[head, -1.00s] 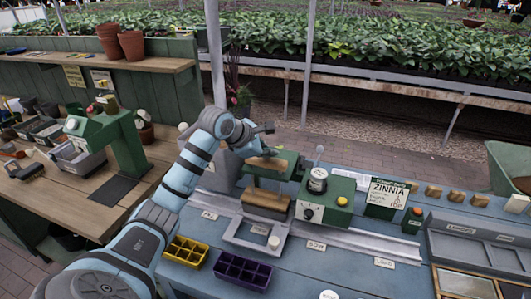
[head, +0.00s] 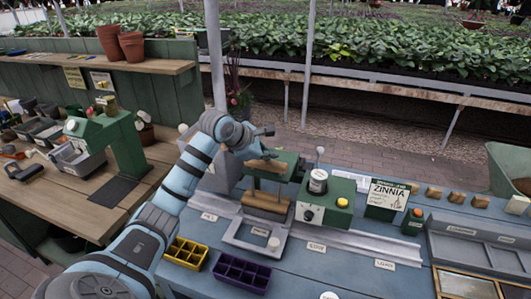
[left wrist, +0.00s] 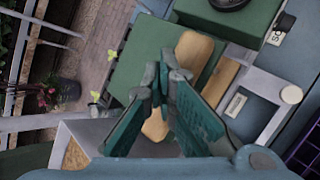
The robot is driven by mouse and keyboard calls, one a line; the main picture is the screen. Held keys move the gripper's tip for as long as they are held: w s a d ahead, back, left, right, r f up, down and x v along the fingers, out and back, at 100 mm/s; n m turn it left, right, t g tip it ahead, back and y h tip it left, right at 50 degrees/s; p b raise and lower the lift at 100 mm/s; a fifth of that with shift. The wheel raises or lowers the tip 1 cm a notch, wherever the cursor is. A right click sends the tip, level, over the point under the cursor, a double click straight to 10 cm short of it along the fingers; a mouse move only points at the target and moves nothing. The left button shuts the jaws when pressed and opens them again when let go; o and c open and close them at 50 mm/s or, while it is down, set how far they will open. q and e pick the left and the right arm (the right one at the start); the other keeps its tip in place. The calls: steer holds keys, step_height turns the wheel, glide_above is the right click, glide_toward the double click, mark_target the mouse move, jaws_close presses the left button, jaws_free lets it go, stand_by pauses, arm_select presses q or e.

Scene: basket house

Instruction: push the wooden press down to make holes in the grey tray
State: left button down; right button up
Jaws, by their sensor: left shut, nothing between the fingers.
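The wooden press shows in the head view as a green top plate with a wooden handle (head: 265,166) on it and a wooden block (head: 266,203) hanging below. A grey frame-like piece (head: 240,244) lies under and in front of the block; I cannot tell whether holes are in it. My left gripper (head: 260,153) is shut and empty, just above the handle. In the left wrist view the shut fingertips (left wrist: 165,76) cover part of the handle (left wrist: 193,57); I cannot tell whether they touch it. The grey frame (left wrist: 258,116) also shows there. My right gripper is not in view.
A green box with a round jar (head: 318,181) stands right of the press. A yellow cell tray (head: 186,252) and a purple cell tray (head: 242,273) sit at the front. A zinnia packet box (head: 386,198) and a grey compartment tray (head: 480,247) stand farther right.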

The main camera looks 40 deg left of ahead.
arm_select(q)
steer(key=shift+w+a+r+p, duration=0.1)
steer(key=shift+r+p, duration=1.6)
steer(key=shift+r, duration=0.4)
step_height(320, 180, up, 5)
steer(key=p, duration=0.4)
